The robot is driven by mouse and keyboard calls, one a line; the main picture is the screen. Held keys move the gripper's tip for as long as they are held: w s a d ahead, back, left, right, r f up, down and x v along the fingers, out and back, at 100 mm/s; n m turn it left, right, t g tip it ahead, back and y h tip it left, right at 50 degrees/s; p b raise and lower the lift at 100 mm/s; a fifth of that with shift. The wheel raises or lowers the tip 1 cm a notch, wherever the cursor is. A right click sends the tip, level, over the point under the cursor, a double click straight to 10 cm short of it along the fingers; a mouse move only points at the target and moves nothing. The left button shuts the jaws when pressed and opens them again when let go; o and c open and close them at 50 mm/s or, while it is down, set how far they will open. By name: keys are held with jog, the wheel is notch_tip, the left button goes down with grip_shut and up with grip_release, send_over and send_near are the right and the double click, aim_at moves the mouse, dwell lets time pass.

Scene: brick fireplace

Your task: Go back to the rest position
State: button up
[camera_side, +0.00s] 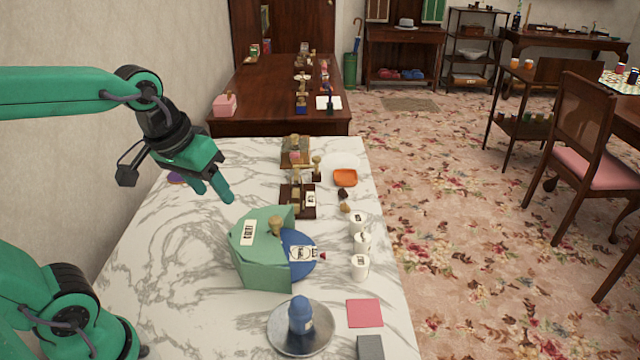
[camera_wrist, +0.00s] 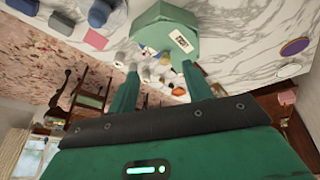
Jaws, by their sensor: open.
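My gripper (camera_side: 216,192) is raised above the marble table (camera_side: 190,245), to the left of and behind the green box (camera_side: 262,265). Its two green fingers are apart with nothing between them; they also show in the wrist view (camera_wrist: 160,90). The green box stands near the middle of the table, with a blue round piece (camera_side: 299,262) and a labelled item against its right side. In the wrist view the green box (camera_wrist: 165,32) appears upside down beyond the fingers.
White cups (camera_side: 360,267) stand along the right edge. A blue object (camera_side: 300,315) is on a round metal plate (camera_side: 283,340) in front. A pink square (camera_side: 365,313), an orange dish (camera_side: 345,177) and wooden stands (camera_side: 297,200) are also on the table. The marble left of the box is clear.

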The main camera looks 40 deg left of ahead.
jog(key=shift+s+d+f+m+t, duration=0.1)
jog(key=shift+s+m+t, duration=0.15)
jog(key=shift+s+m, duration=0.35)
jog(key=shift+s+f+m+t, duration=0.2)
jog(key=shift+s+m, duration=0.15)
jog(key=shift+s, duration=0.4)
jog(key=shift+s+d+f+m+t, duration=0.1)
jog(key=shift+s+m+t, duration=0.15)
jog(key=shift+s+m, duration=0.35)
